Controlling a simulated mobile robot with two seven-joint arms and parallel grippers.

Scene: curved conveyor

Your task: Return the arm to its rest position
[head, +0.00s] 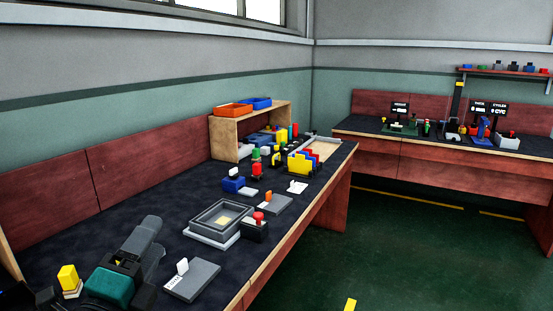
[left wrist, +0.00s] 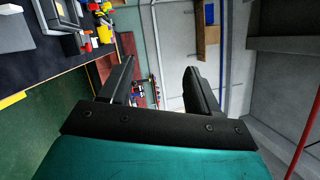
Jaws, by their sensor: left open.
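My left gripper (head: 143,240) is at the lower left of the head view, over the near part of the dark bench top (head: 100,220). In the left wrist view its two dark fingers (left wrist: 157,88) stand apart with nothing between them. That view is turned on its side and looks past the fingers at the walls and the far end of the room. The fingers touch nothing that I can see. My right gripper is not in either view.
Beside my left gripper are a yellow block (head: 68,278) and a grey switch plate (head: 192,279). A grey tray (head: 220,221) and a red-button box (head: 256,226) sit farther along. A wooden shelf (head: 225,137) stands behind. Green floor (head: 400,260) is open at right.

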